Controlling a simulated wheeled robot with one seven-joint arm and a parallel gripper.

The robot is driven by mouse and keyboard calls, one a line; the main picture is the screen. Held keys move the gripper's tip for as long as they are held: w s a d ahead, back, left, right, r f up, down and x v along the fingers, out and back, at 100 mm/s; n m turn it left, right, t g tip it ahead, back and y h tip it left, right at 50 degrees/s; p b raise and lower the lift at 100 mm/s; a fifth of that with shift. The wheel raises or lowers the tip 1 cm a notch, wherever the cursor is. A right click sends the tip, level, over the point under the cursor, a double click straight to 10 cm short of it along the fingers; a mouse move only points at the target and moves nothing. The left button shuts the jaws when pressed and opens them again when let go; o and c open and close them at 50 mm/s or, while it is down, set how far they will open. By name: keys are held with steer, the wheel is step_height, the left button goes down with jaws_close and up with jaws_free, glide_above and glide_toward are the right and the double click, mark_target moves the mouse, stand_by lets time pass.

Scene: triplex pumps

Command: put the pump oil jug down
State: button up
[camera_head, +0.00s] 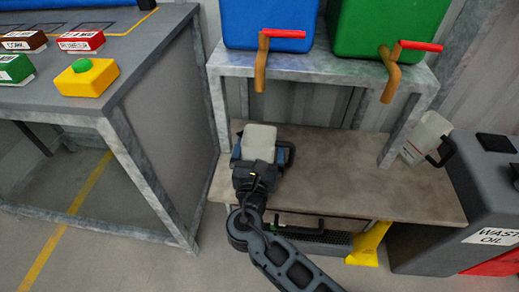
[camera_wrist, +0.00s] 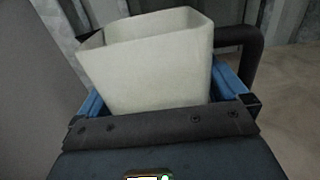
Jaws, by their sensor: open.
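A pale cream jug (camera_head: 261,136) shows at the far end of my gripper, over the lower shelf of the stand. In the wrist view the jug (camera_wrist: 150,65) fills the middle, upright or slightly tilted, and its top looks open. My gripper (camera_head: 262,152) is open, with a blue-edged finger on each side of the jug. The jug's base is hidden by my gripper, so I cannot tell its contact with the shelf. A dark curved bar (camera_wrist: 250,40) shows right of the jug; I cannot tell whether it is a handle.
The lower shelf (camera_head: 400,190) is bare to the right. Blue (camera_head: 268,22) and green (camera_head: 388,28) tanks with red-handled taps sit above. A grey workbench (camera_head: 165,90) stands left. A white container (camera_head: 425,135) and a waste oil bin (camera_head: 480,190) stand right.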

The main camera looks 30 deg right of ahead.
steer(key=p+v, duration=0.1)
steer(key=v, duration=1.1)
steer(key=shift+p, duration=0.3)
steer(key=s+d+f+m+g+y, duration=0.2)
steer(key=s+f+m+y, duration=0.3)
steer(key=s, duration=0.5)
steer(key=s+d+f+m+g+y, duration=0.2)
steer(key=s+f+m+y, duration=0.3)
steer(key=s, duration=0.4)
steer(key=s+d+r+m+t, duration=0.1)
steer(key=s+r+m+t, duration=0.1)
steer(key=s+r+m, duration=0.4)
steer(key=s+d+r+m+t, duration=0.1)
steer(key=s+r+m, duration=0.5)
steer(key=r+m, duration=0.6)
step_height(320, 180, up, 4)
steer(key=shift+d+r+m+t+y, duration=0.2)
steer(key=shift+d+m+t+y, duration=0.15)
steer(key=shift+t, duration=0.35)
